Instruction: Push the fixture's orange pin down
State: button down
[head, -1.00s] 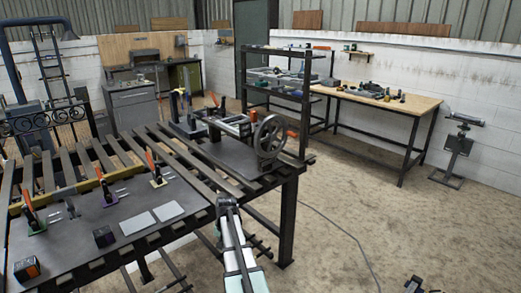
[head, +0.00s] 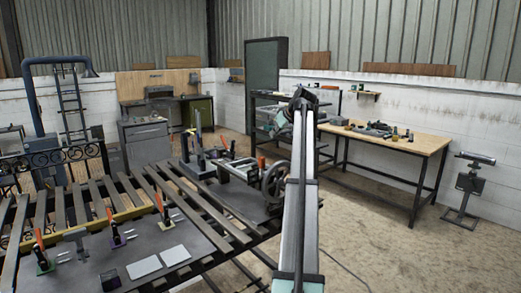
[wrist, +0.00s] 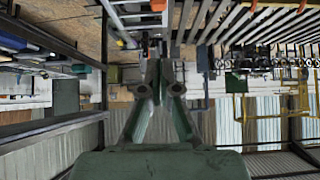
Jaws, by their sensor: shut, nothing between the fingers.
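A fixture with a dark handwheel (head: 276,180) and a long grey body (head: 240,170) lies on the slatted steel table. Small upright orange parts stand at its far side (head: 225,143) and beside the wheel (head: 262,163). I cannot tell which of these is the pin. My gripper (wrist: 157,88) is shut and empty in the wrist view, with both fingers together. In the head view my arm rises in front of the wheel's right side, and I cannot make out the gripper there. A small red-orange patch shows at the wrist view's top edge, unclear.
Orange-handled clamps (head: 109,217) stand on a dark plate at the front left, beside pale flat plates (head: 145,267). A dark shelf rack and wooden-topped bench (head: 395,143) stand behind my arm.

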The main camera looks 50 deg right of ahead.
jog(key=p, duration=0.4)
send_over(263, 161)
notch_tip(263, 161, down, 6)
jog(key=f, duration=0.2)
jog(key=f+p, duration=0.1)
jog(key=f, duration=0.1)
jog(key=shift+s+d+f, duration=0.2)
jog(key=shift+f, duration=0.15)
notch_tip(263, 161, down, 4)
jog(key=shift+r+b, duration=0.15)
jog(key=shift+b, duration=1.1)
jog(key=shift+s+a, duration=0.1)
